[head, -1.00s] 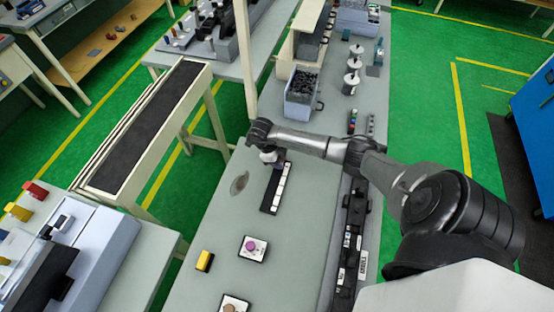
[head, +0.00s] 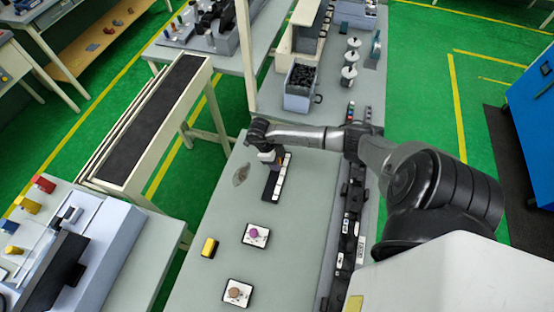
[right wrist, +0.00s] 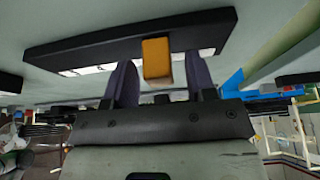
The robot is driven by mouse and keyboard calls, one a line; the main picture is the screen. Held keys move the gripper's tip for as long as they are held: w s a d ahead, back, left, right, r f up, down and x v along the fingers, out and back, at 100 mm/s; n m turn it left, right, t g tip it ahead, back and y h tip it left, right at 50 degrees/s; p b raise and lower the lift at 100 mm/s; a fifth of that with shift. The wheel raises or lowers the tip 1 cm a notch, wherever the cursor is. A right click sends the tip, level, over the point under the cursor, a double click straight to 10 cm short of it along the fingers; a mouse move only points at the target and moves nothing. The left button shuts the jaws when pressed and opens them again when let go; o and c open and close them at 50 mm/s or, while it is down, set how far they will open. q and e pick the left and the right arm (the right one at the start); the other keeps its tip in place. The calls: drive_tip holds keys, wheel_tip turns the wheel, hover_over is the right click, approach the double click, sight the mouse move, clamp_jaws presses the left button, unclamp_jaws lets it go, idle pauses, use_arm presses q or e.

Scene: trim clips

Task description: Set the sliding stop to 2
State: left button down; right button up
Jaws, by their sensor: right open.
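The black strip with white label plates (head: 273,191) lies on the grey-green bench in the head view. It also shows across the top of the right wrist view (right wrist: 100,45). The sliding stop, an orange block (right wrist: 157,60), sits at the strip in the right wrist view. My right gripper (right wrist: 160,85) is open, with one dark finger on each side of the block and a visible gap on both sides. In the head view my right gripper (head: 271,158) is at the far part of the strip. The numbers cannot be read. My left gripper is not in view.
A purple knob on a white plate (head: 255,235), a brown knob plate (head: 237,293) and a yellow block (head: 209,247) are nearer on the bench. A grey bin of dark parts (head: 300,87) stands beyond the strip. The bench left of the strip is mostly clear.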

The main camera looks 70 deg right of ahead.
drive_tip(key=shift+w+r, duration=0.15)
drive_tip(key=shift+r, duration=0.2)
drive_tip(key=b+v, duration=0.1)
drive_tip(key=v, duration=1.2)
